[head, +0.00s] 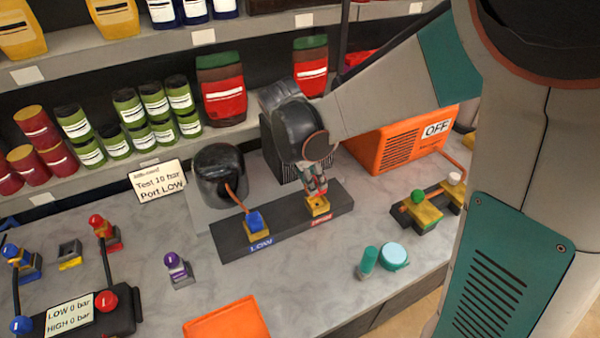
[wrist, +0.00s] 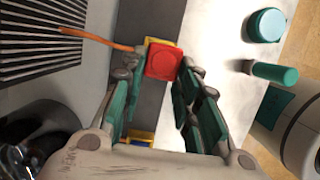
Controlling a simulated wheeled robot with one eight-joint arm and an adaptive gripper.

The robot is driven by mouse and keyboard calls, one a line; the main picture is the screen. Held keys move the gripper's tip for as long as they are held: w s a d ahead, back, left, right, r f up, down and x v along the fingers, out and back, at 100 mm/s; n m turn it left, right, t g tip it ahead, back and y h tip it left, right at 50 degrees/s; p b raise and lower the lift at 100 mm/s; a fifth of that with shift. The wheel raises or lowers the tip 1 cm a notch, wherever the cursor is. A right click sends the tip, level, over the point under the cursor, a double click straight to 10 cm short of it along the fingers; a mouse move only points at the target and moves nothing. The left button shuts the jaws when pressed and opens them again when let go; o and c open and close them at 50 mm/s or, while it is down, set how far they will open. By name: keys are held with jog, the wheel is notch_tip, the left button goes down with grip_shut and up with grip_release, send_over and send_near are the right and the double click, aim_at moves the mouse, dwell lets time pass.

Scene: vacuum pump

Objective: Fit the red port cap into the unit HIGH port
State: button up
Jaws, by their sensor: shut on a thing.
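The red port cap (wrist: 165,62) is between the fingertips of my gripper (wrist: 161,80), which is shut on it. In the head view my gripper (head: 317,187) points down over the unit HIGH port (head: 318,207), a yellow block on a dark bar with a red label. The cap is just above or at the port. The yellow port (wrist: 152,41) shows behind the cap in the wrist view, and the cap hides most of it. I cannot tell whether the cap is seated. The LOW port (head: 257,231) has a blue cap (head: 255,219) on it.
A black cylinder (head: 220,172) with an orange hose stands behind the LOW port. An orange machine (head: 395,140) marked OFF is behind right. Teal parts (head: 393,256) lie front right. An orange tray (head: 228,322) and gauge manifold (head: 75,318) are at the front. A purple-topped part (head: 176,266) stands left.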

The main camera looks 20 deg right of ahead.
jog(key=shift+f+b, duration=0.8)
jog(key=shift+f, duration=1.95)
jog(key=shift+f, duration=0.1)
jog(key=shift+f, duration=0.1)
jog(key=o, duration=1.1)
jog(key=shift+o, duration=0.2)
jog(key=p+v, duration=0.3)
jog(key=v, duration=0.9)
jog(key=shift+r+p, duration=0.2)
jog(key=shift+p, duration=0.2)
